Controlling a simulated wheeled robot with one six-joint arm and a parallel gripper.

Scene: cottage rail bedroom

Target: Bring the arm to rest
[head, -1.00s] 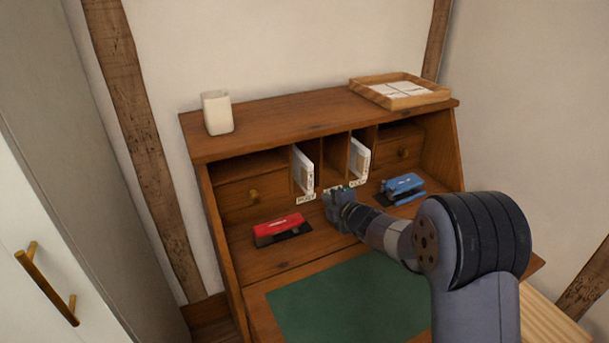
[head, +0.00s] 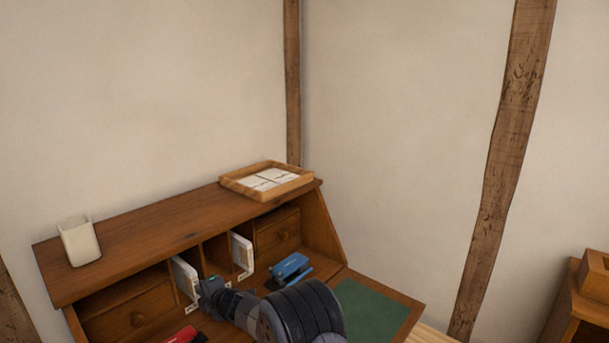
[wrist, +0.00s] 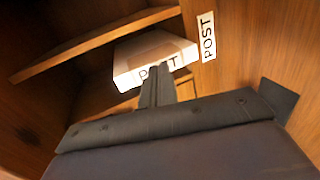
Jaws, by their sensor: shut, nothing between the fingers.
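My gripper (head: 208,287) is at the front of the upright slots of the wooden desk (head: 130,243), low and between two white packets. In the wrist view my gripper (wrist: 155,85) is shut, with nothing held. Its fingertips are in front of a white packet (wrist: 150,50) marked POST; whether they touch it I cannot tell. A second POST label (wrist: 207,37) is on the wood to the right. In the head view the left packet (head: 186,278) and the right packet (head: 242,255) stand in their slots. My arm reaches in from the lower middle.
A blue stapler (head: 289,267) is right of my arm, and a red stapler (head: 182,336) is left, cut by the frame edge. A white cup (head: 79,241) and a wooden tray with papers (head: 228,181) stand on the desk top. The green mat (head: 370,312) looks clear.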

